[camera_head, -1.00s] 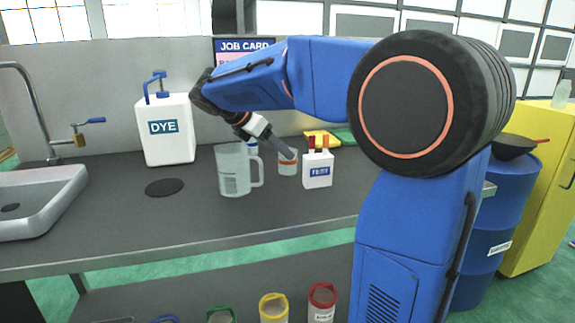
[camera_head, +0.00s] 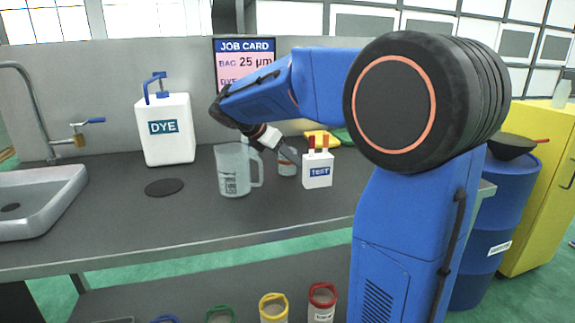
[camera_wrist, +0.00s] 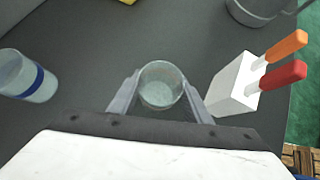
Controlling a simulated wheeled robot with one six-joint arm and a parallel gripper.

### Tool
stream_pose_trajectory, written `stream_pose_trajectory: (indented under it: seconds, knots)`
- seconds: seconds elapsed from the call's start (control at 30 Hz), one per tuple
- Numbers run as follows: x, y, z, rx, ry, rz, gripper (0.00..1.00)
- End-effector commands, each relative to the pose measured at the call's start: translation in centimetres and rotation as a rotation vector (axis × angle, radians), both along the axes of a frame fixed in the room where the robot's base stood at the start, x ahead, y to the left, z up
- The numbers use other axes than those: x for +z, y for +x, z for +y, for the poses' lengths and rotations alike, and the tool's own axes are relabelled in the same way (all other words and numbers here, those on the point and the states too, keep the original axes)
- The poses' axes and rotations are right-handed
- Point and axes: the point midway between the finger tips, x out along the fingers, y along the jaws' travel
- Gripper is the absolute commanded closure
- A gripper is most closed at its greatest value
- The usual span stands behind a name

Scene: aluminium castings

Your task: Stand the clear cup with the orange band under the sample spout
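The clear cup with the orange band (camera_head: 287,168) stands on the dark bench, between the jug and the TEST holder; in the wrist view its open round mouth (camera_wrist: 160,86) shows from above. My gripper (camera_head: 290,156) is at the cup, low and tilted. In the wrist view, its two fingers (camera_wrist: 161,92) flank the cup with narrow gaps beside it, and they look open. The sample spout, a brass tap with a blue lever (camera_head: 80,138), is on the back wall by the sink. A dark round pad (camera_head: 165,187) lies on the bench right of the sink.
A clear jug (camera_head: 233,178) stands left of the cup. The white TEST holder (camera_head: 318,172) with red and orange handles (camera_wrist: 283,74) is close on the other side. A blue-banded cup (camera_wrist: 28,76) stands nearby. The white DYE jug (camera_head: 167,135) stands between tap and cup.

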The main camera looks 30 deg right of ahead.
Motion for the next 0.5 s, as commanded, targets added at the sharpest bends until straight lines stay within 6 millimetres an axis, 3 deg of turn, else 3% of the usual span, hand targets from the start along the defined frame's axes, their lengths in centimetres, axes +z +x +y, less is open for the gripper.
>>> stream_pose_trajectory:
  seconds: [0.17,0.37,0.5]
  knots:
    - [0.0,0.0,0.0,0.0,0.0,0.0,0.8]
    - [0.1,0.0,0.0,-0.001,0.0,-0.001,0.8]
    - [1.3,0.1,0.0,-0.001,0.0,-0.004,0.8]
